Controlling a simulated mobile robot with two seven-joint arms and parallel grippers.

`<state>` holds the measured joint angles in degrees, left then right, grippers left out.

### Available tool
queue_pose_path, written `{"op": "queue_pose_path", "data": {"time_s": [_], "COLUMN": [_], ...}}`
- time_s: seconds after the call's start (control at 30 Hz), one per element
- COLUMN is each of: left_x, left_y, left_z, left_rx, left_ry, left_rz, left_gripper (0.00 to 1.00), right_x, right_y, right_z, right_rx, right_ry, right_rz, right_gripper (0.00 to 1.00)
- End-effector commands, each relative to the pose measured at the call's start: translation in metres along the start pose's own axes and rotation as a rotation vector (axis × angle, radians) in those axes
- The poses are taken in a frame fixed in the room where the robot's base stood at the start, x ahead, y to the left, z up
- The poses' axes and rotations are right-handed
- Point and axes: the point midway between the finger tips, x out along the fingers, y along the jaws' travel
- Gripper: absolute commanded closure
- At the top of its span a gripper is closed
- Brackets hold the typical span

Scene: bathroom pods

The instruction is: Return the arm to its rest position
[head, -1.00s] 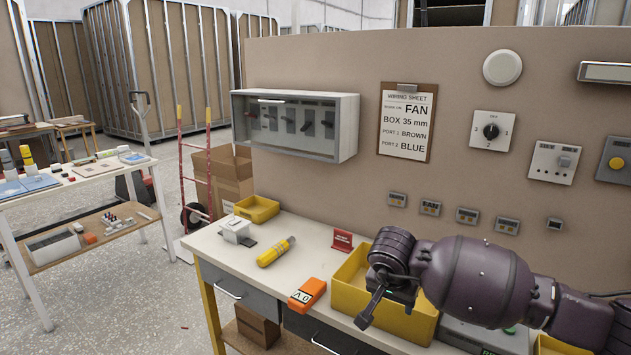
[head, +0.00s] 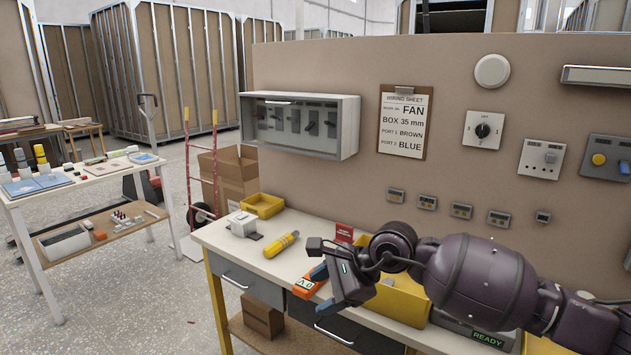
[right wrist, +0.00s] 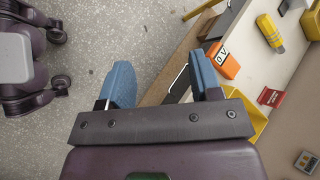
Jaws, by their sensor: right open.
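My right gripper (head: 326,284) reaches in from the right in the head view, above the front edge of the workbench (head: 222,240). Its two blue fingers (right wrist: 162,82) stand apart in the right wrist view, with nothing between them but the floor and bench edge below. The orange meter (head: 308,284) lies on the bench just beside the fingers, partly hidden by the gripper in the head view. It also shows in the right wrist view (right wrist: 224,62), outside the right finger. My left gripper is not in view.
A yellow bin (head: 400,300) stands under my right arm. A yellow tool (head: 281,245), a white box (head: 242,224) and a red sign (head: 344,232) are on the bench. A panel with switches (head: 483,130) rises behind. Open floor (right wrist: 100,35) lies in front of the bench.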

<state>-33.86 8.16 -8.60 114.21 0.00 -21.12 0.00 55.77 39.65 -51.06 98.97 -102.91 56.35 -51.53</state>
Motion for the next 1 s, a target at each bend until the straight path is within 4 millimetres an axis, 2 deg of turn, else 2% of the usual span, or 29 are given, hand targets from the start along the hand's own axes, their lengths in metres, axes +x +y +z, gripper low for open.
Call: {"op": "queue_pose_path", "data": {"time_s": [0.03, 0.1, 0.2, 0.3, 0.4, 0.47, 0.53, 0.63, 0.77, 0.87, 0.9, 1.0], "left_x": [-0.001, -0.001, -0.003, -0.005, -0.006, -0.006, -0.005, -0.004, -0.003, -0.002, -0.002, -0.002], "left_y": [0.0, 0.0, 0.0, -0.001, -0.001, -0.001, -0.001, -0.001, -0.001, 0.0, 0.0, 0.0], "left_z": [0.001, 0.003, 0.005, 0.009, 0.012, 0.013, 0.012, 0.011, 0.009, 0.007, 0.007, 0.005], "left_rx": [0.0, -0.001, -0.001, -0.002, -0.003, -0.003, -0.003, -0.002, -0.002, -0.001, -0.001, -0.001], "left_ry": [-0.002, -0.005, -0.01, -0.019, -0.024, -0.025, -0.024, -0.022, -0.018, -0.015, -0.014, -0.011], "left_rz": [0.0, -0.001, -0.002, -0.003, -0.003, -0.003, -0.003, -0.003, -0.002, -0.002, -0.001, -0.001], "left_gripper": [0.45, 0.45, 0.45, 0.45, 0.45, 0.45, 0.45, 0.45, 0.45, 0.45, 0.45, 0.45], "right_x": [0.001, -0.004, -0.015, -0.029, -0.045, -0.054, -0.063, -0.07, -0.07, -0.065, -0.062, -0.053], "right_y": [0.0, -0.002, -0.006, -0.013, -0.019, -0.023, -0.025, -0.021, -0.004, 0.02, 0.031, 0.065], "right_z": [0.021, 0.048, 0.077, 0.092, 0.092, 0.084, 0.068, 0.034, -0.018, -0.059, -0.074, -0.111], "right_rx": [0.113, 0.285, 0.551, 0.838, 1.141, 1.329, 1.555, 1.874, 2.249, 2.508, -2.513, -2.325], "right_ry": [-0.123, -0.295, -0.535, -0.766, -0.987, -1.113, -1.257, -1.447, -1.656, -1.795, 1.781, 1.617], "right_rz": [-0.016, -0.03, -0.029, -0.007, 0.025, 0.05, 0.081, 0.124, 0.17, 0.194, -0.194, -0.17], "right_gripper": [0.42, 0.42, 0.42, 0.42, 0.42, 0.42, 0.42, 0.42, 0.42, 0.42, 0.42, 0.42]}}
